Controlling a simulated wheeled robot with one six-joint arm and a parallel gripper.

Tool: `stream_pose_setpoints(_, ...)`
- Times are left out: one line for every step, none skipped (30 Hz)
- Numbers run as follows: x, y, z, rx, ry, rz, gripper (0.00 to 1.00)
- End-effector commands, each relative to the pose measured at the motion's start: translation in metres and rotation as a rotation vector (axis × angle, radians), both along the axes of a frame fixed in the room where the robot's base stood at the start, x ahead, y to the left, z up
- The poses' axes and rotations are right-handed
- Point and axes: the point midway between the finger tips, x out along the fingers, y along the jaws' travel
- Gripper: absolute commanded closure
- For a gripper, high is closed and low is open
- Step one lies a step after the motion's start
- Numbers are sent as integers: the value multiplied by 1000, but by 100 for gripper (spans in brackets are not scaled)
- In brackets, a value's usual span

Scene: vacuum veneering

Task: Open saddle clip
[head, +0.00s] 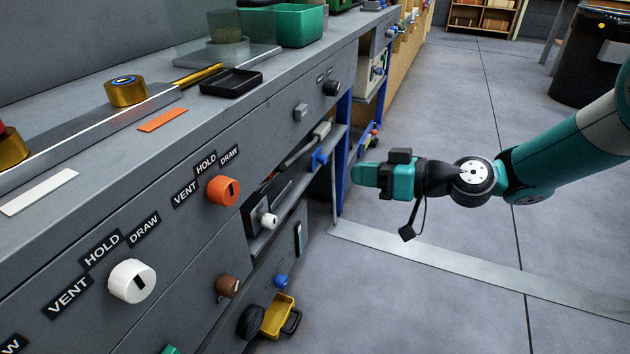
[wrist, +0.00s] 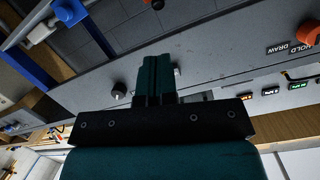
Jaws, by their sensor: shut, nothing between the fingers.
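No part is plainly marked as the saddle clip. A small blue bracket-like piece (head: 319,158), with a grey bar beside it, sits at the front of the lower shelf in the head view; I cannot tell whether it is the clip or whether it is open. My gripper (head: 365,175) is in free air to the right of the bench, its teal fingers pointing left toward the bench front. It is shut and empty, apart from the blue piece. In the wrist view the closed fingers (wrist: 155,75) lie over the grey bench panel.
The bench front carries an orange knob (head: 223,190), a white knob (head: 132,280) and a brown knob (head: 228,286). A blue post (head: 344,150) stands left of my gripper. A yellow tray (head: 278,315) is low down. Floor (head: 430,300) is open; a black bin (head: 588,55) stands far right.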

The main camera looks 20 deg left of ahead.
Motion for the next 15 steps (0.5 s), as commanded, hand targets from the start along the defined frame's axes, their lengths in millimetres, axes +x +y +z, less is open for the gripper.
stream_pose_setpoints(-2, 2, -15, 29, 142, -33, 100)
stream_pose_setpoints(-3, 3, -19, 49, 241, -52, 100)
stream_pose_setpoints(-5, 4, -23, 77, 372, -80, 100)
stream_pose_setpoints(-5, 5, -26, 97, 470, -99, 100)
stream_pose_setpoints(-7, 6, -29, 118, 569, -116, 100)
stream_pose_setpoints(-8, 7, -33, 146, 702, -139, 100)
stream_pose_setpoints(-9, 8, -36, 165, 802, -155, 100)
stream_pose_setpoints(-10, 9, -39, 186, 903, -170, 100)
stream_pose_setpoints(-11, 10, -43, 213, 1037, -187, 100)
stream_pose_setpoints(-12, 11, -47, 232, 1138, -199, 100)
stream_pose_setpoints(-13, 12, -50, 252, 1239, -211, 100)
stream_pose_setpoints(-14, 13, -54, 277, 1375, -223, 100)
stream_pose_setpoints(-14, 13, -57, 296, 1476, -231, 100)
stream_pose_setpoints(-15, 14, -60, 315, 1578, -239, 100)
stream_pose_setpoints(-16, 14, -64, 337, 1715, -247, 100)
